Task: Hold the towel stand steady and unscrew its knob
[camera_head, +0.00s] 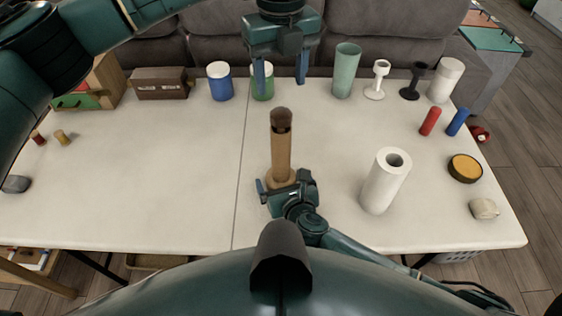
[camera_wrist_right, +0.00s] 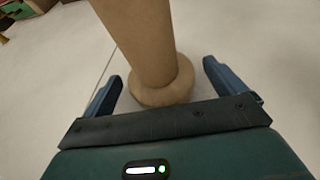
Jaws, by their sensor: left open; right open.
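The towel stand (camera_head: 281,158) is a light brown wooden post on a round base, upright near the middle of the table. Its darker brown knob (camera_head: 281,117) sits on top. My left gripper (camera_head: 280,82) is open and empty, above and beyond the knob, with its fingers pointing down. My right gripper (camera_head: 286,190) is low at the near side of the stand. In the right wrist view the open fingers (camera_wrist_right: 162,85) lie on either side of the stand's lower post and base (camera_wrist_right: 165,85), with gaps visible on both sides.
A white paper towel roll (camera_head: 385,183) stands to the right on the white table (camera_head: 180,170). Cups, including a blue one (camera_head: 219,82) and a tall green one (camera_head: 346,70), line the back edge. The table left of the stand is mostly clear.

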